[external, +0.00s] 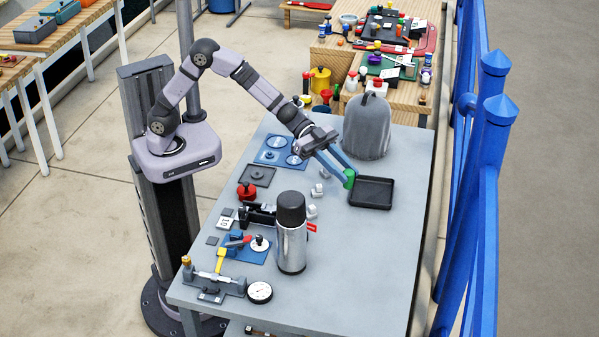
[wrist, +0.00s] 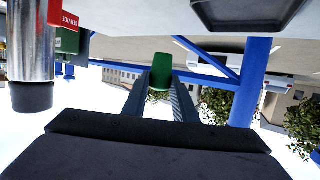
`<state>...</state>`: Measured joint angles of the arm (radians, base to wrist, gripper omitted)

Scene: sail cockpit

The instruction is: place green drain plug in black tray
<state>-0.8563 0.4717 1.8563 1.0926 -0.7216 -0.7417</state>
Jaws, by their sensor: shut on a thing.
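The green drain plug (external: 349,178) is between the fingertips of my gripper (external: 346,175), just left of the black tray in the external view. The plug also shows in the wrist view (wrist: 160,72), between the two finger ends. My gripper is shut on it. The black tray (external: 372,205) lies on the grey table to the right of the plug, and its inside looks empty. Part of the tray (wrist: 246,25) shows at the top of the wrist view. I cannot tell the exact height of the plug above the table.
A grey rounded bag (external: 367,128) stands behind the tray. A steel flask with a black cap (external: 291,235) stands nearer the front. Small fittings, a red knob (external: 246,191) and a dial gauge (external: 259,292) lie on the left side. The table right of the flask is clear.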

